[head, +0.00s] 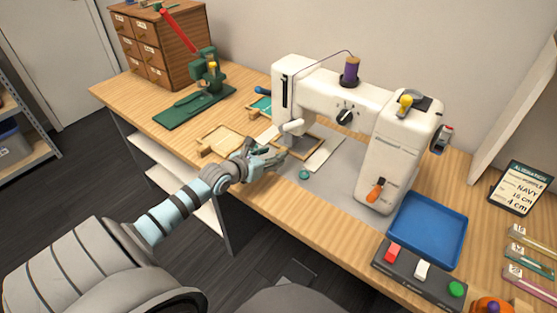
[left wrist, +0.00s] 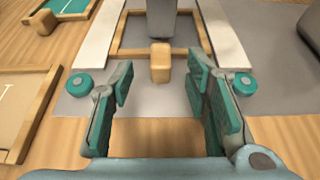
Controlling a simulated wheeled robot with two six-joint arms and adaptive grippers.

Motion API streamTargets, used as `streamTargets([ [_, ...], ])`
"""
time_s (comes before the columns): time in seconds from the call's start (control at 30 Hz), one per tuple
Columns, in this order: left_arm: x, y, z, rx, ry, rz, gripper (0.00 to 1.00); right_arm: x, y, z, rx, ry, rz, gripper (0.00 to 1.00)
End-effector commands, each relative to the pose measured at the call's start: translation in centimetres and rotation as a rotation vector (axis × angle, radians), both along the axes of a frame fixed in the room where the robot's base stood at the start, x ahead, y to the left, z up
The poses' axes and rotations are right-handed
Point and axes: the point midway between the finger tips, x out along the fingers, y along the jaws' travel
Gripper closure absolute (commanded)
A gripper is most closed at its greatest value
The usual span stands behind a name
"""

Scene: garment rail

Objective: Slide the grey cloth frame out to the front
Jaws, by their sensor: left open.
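The grey cloth frame, a wooden frame (left wrist: 132,52) with grey inside it, lies under the needle end of the white sewing machine (head: 392,150). A small wooden knob (left wrist: 160,62) stands at its front edge. White strips (left wrist: 97,35) run along both sides of it. My left gripper (head: 279,157) is in front of the frame. In the left wrist view its jaws (left wrist: 160,95) are open and empty, with the knob just beyond the fingertips, between them in the picture. The sewing head hides part of the frame. My right gripper is not in view.
A cream cloth frame (head: 226,138) lies to the left, and a green cloth frame (head: 260,105) lies behind it. A blue tray (head: 428,228) and a button box (head: 418,272) stand at the right. A green press (head: 207,75) stands at the back left.

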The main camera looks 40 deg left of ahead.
Motion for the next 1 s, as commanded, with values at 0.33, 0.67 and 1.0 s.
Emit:
streamTargets([
  [0.33,4.2,0.0,-1.8,-0.002,0.000,0.000,0.57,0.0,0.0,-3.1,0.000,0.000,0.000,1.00],
  [0.67,4.4,0.0,-1.7,0.000,0.001,-0.001,0.60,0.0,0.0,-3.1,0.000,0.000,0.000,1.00],
  [1.0,4.4,0.1,-1.7,0.000,0.001,-0.001,1.00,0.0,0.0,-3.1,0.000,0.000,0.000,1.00],
])
